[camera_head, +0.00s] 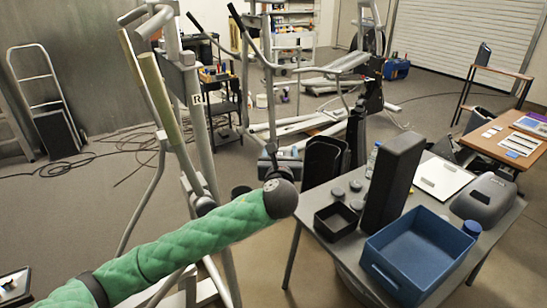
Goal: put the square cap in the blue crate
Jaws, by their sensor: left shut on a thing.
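The blue crate (388,286) stands at the front right of the grey table. Its open top faces up and its visible floor is empty. My left arm, in a green sleeve, reaches in from the lower left. My left gripper (275,163) is beyond its dark rounded wrist, left of the table and well short of the crate. It is shut on a small dark thing, mostly hidden and too small to identify. I cannot make out the square cap for certain anywhere. My right gripper is not in view.
On the table are a small black tray (335,222), several round dark caps (355,186), a tall dark block (394,180), a clipboard (442,178) and a grey case (484,198). The tall block stands just behind the crate. A metal exercise frame (184,110) stands left of the table.

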